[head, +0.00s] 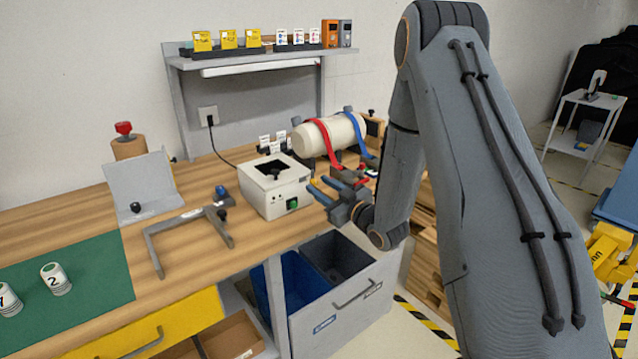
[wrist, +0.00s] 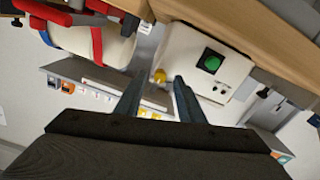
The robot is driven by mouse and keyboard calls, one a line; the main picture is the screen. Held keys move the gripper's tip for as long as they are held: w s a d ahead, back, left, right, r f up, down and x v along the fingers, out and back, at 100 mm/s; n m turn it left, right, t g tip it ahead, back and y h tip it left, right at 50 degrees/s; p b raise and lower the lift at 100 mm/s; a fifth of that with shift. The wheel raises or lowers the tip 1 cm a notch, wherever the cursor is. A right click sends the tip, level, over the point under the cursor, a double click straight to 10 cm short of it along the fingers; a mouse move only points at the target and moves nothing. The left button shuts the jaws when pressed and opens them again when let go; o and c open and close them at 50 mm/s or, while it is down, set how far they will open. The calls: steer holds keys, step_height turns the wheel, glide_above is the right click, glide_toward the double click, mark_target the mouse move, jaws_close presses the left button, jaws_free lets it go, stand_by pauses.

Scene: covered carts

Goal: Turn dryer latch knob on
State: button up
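A white box (head: 274,185) with a dark recess on top stands on the wooden bench; it may be the dryer. A green knob or switch on a dark square plate (head: 292,203) sits on its front face. In the wrist view the box (wrist: 183,55) appears upside down, and the green knob (wrist: 210,61) is to the right of my fingers. My gripper (head: 318,187) is just right of the box, pointing toward it. In the wrist view my gripper (wrist: 156,88) has its two fingers apart with nothing held between them, and they do not appear to touch the knob.
A cream cylinder (head: 330,136) with red and blue straps lies behind my gripper. A grey bracket frame (head: 190,240) stands on the bench left of the box. Open grey and blue bins (head: 335,258) are below the bench edge. A shelf (head: 260,60) is behind.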

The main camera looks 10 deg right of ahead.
steer(key=shift+w+a, duration=0.25)
steer(key=shift+w, duration=0.4)
jaws_close()
steer(key=n+b, duration=0.3)
steer(key=n, duration=0.1)
steer(key=shift+f+n+b, duration=0.15)
steer(key=shift+n+b, duration=0.15)
steer(key=shift+b, duration=0.1)
steer(key=n+b, duration=0.4)
steer(key=shift+a+n, duration=0.1)
steer(key=shift+n, duration=0.3)
